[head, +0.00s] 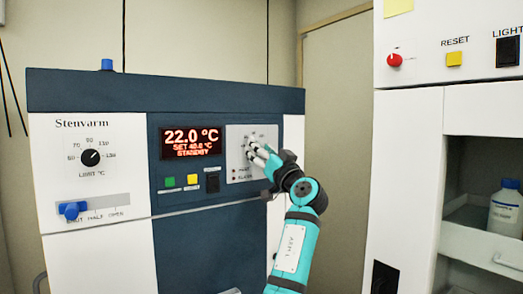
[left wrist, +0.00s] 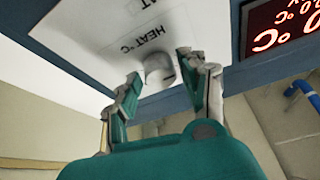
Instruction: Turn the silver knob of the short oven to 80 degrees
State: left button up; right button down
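The short oven (head: 90,182) is a white and dark blue cabinet labelled Stenvarm. Its red display (head: 191,142) reads 22.0 °C, SET 40.0 °C, STANDBY. The silver knob (left wrist: 158,68) sits on a white panel marked HEAT °C, seen upside down in the left wrist view. In the head view my fingers largely cover the knob. My left gripper (head: 258,153) is at that panel, right of the display. In the left wrist view the left gripper (left wrist: 158,84) is open, its fingertips apart on either side of the knob. Contact with it cannot be told. My right gripper is not in view.
A black limit dial (head: 90,158) and a blue slider (head: 72,210) are on the oven's left part. Green (head: 170,182) and yellow (head: 192,180) buttons sit below the display. A taller white cabinet (head: 405,160) with an open shelf and a bottle (head: 505,212) stands at right.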

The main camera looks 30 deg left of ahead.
pick_arm(q)
jog(key=c, duration=0.7)
jog(key=shift+c, duration=0.4)
jog(key=shift+m+t, duration=0.3)
jog(key=shift+m, duration=0.3)
jog(key=shift+s+a+r+m+t+h+p, duration=0.2)
jog(key=shift+m+h+p, duration=1.1)
jog(key=shift+m+p, duration=1.7)
jog(key=shift+d+r+m+t+h+p, duration=0.2)
jog(key=shift+m+h+p, duration=1.1)
jog(key=shift+m+p, duration=1.75)
jog(key=shift+s+a+r+m+t+h+p, duration=0.1)
jog(key=shift+m+t+h+p, duration=0.2)
jog(key=shift+m+h+p, duration=1.85)
jog(key=m+y, duration=0.1)
jog(key=m, duration=0.2)
jog(key=shift+f+m+y, duration=0.1)
jog(key=shift+m+y, duration=0.2)
jog(key=shift+y, duration=0.05)
jog(key=o, duration=1.1)
